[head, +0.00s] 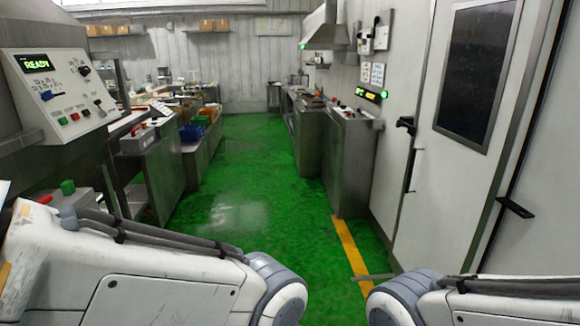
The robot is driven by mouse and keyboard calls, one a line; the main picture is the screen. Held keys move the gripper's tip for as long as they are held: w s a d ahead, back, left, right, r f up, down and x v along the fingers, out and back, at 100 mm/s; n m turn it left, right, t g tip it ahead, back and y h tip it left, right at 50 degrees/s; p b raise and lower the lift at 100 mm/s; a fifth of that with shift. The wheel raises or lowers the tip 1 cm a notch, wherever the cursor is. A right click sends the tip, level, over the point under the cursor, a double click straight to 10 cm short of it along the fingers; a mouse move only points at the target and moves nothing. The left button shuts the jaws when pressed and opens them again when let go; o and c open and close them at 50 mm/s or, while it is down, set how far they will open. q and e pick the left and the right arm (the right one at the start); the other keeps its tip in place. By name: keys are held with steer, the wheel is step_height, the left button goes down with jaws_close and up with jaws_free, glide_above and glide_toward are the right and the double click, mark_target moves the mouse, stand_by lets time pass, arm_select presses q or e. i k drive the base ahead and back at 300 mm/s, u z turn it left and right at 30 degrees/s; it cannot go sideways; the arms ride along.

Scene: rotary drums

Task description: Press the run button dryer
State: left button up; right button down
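A sloped light-grey control panel (58,92) stands at the left with a green display (38,63) reading READY. At the lower left, a box carries another green button (68,187) and a red one (44,199). No label that I can read says dryer or run. My two arms show at the bottom left and bottom right, well below the panel. Neither gripper is in view.
A green floor aisle (240,180) runs clear ahead between steel benches. A steel cabinet (349,150) stands on the right, with a small lit display (368,95) above. A white door (462,130) with a dark window is at the right. A yellow line (352,258) marks the floor.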

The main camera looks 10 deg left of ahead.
mark_target(63, 121)
steer(key=u, duration=0.05)
steer(key=i, duration=1.7)
steer(key=u, duration=1.3)
steer(key=i, duration=1.3)
steer(key=u, duration=0.95)
